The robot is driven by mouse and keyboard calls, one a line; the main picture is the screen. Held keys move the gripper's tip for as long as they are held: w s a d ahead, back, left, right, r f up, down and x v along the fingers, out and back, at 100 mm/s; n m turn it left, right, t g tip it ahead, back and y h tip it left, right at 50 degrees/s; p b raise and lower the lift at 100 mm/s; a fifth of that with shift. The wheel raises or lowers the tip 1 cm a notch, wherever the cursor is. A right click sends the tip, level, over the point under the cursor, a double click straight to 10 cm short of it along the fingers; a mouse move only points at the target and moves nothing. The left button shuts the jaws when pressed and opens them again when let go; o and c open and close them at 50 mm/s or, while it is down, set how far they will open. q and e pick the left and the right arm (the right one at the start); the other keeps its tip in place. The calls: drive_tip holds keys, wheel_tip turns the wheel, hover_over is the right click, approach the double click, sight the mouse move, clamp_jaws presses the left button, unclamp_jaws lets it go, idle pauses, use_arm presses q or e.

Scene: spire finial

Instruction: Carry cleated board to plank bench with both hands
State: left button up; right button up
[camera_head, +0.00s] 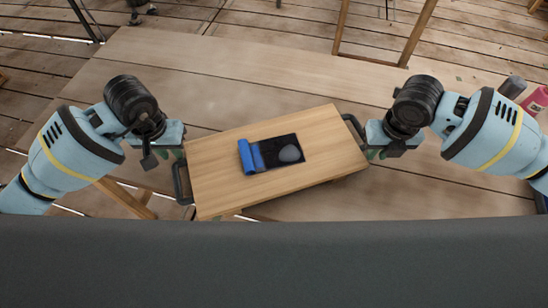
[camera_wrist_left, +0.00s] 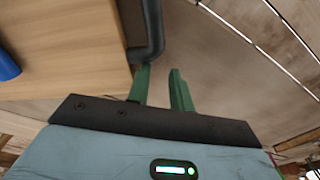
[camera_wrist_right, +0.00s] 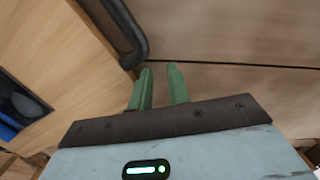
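The cleated board (camera_head: 225,185) is a light wooden slab with a dark bar handle at each end. Its left handle (camera_head: 182,182) also shows in the left wrist view (camera_wrist_left: 151,28). Its right handle (camera_head: 352,125) also shows in the right wrist view (camera_wrist_right: 126,38). My left gripper (camera_wrist_left: 160,72) is open beside the left handle, with nothing visible between its green fingers. My right gripper (camera_wrist_right: 161,72) is open beside the right handle, also empty. A broad wooden plank surface (camera_head: 240,65) lies below and behind the board; I cannot tell whether it is the plank bench.
A black mat (camera_head: 270,145) with a blue roll (camera_head: 246,157) and a grey rounded object (camera_head: 290,154) lies on the board. Bottles (camera_head: 535,100) stand at the far right. A wooden frame (camera_head: 418,35) stands at the back. The plank surface behind the board is clear.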

use_arm(q)
drive_tip(key=shift+r, duration=0.1)
wheel_tip(320, 180, up, 12)
drive_tip(key=s, duration=0.1)
idle(0.6)
use_arm(e)
drive_tip(key=r, duration=0.8)
drive_tip(key=s+r, duration=0.1)
drive_tip(key=r, duration=0.3)
use_arm(q)
drive_tip(key=shift+s+f, duration=0.1)
drive_tip(key=shift+f, duration=0.1)
use_arm(e)
drive_tip(key=shift+s+f, duration=0.1)
